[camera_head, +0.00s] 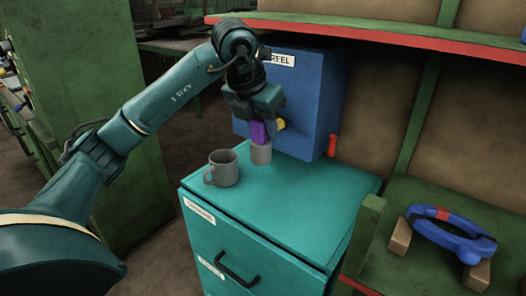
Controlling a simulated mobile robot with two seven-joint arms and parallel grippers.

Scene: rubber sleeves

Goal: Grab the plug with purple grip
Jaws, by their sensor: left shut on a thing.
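The plug with the purple grip (259,131) is at the far side of the teal cabinet top, in front of a blue box. My left gripper (257,117) points down over it and is shut on the purple grip. Below the purple part is a short grey cylinder (261,154) at the cabinet top. I cannot tell whether the plug is joined to it, sits in it or stands in front of it. The fingers hide the upper part of the grip. My right gripper is not in view.
A grey mug (222,168) stands just left of the grey cylinder. The blue box (305,98) rises close behind. The teal cabinet top (300,200) is clear at the front and right. A blue ring-shaped thing (437,236) rests on wooden blocks at right.

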